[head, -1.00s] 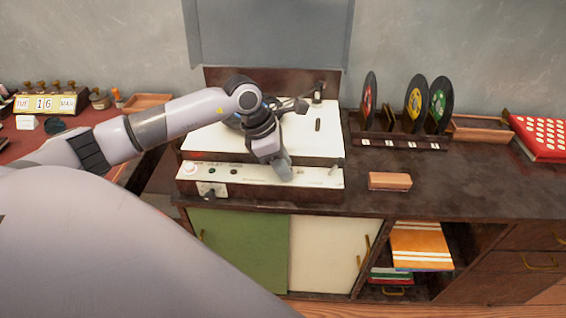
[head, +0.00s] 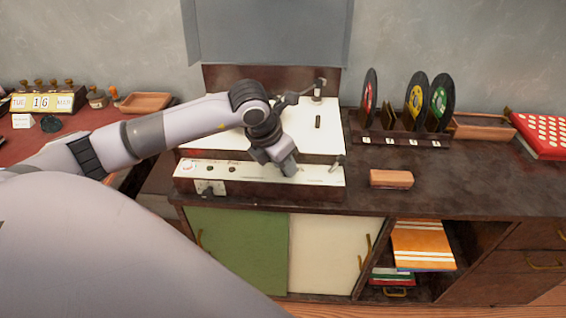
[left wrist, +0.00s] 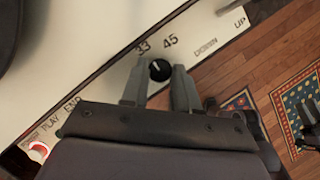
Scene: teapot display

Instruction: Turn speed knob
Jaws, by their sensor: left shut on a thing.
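The speed knob (left wrist: 160,69) is small, round and black with a pale pointer line. In the left wrist view it sits by the printed 33 and 45 on the white front panel. My left gripper (left wrist: 158,82) has one finger on each side of it and is shut on it. In the head view the left gripper (head: 288,168) is at the front panel of the record player (head: 235,188) and hides the knob.
The record player stands on a dark cabinet (head: 480,190). A wooden block (head: 391,179) lies right of it. Behind are a rack of records (head: 415,100) and a red spotted box (head: 545,133). A lit red button (left wrist: 38,151) is at the panel's other end.

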